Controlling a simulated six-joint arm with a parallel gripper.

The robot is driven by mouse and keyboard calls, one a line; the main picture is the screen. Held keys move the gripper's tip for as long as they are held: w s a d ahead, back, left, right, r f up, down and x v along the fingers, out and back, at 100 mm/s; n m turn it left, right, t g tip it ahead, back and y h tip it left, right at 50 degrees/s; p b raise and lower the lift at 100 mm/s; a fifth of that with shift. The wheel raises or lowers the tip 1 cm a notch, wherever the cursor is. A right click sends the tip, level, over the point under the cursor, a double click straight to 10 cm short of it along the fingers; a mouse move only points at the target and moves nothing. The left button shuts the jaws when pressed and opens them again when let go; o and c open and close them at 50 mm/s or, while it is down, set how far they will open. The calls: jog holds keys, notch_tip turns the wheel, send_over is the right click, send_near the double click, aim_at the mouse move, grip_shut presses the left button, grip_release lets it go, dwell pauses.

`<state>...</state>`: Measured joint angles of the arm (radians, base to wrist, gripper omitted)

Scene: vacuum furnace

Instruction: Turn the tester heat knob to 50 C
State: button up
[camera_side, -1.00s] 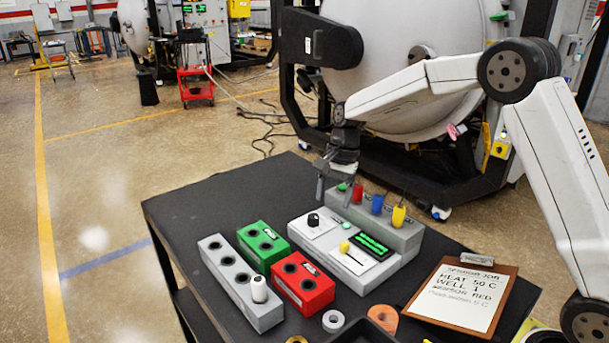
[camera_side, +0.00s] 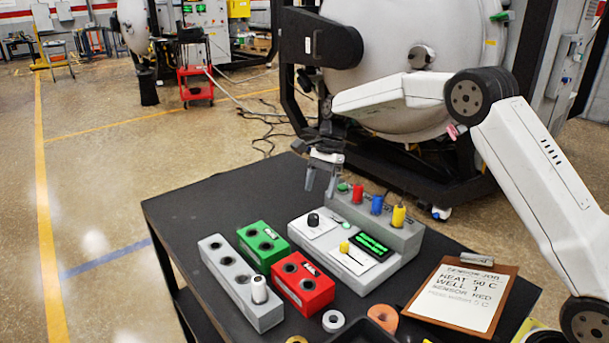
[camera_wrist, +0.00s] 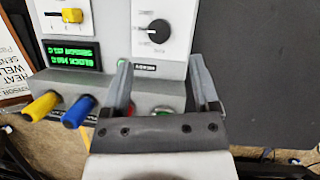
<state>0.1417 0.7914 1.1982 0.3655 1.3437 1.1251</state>
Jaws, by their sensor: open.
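The grey tester (camera_side: 300,232) stands on the black table. Its black heat knob (camera_side: 313,219) sits on a white plate at the tester's left end. In the wrist view the knob (camera_wrist: 158,32) shows dial marks around it, too small to read. My gripper (camera_side: 320,188) is open and empty, above and behind the knob, not touching it. In the wrist view its fingers (camera_wrist: 160,65) point towards the knob with a gap between them. The green-lit display (camera_side: 371,245) also shows upside down in the wrist view (camera_wrist: 70,55); its figures are hard to read.
Red, blue and yellow plugs (camera_side: 377,205) stand along the tester's back, near my gripper. A yellow slider (camera_side: 344,247) is beside the display. Green (camera_side: 262,243), red (camera_side: 303,282) and grey (camera_side: 240,284) blocks lie left and front. A clipboard (camera_side: 463,295) reads HEAT 50 C.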

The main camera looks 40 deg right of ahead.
aim_at(314, 215)
jog(key=shift+x, duration=3.3)
jog(key=shift+d, duration=0.1)
grip_shut()
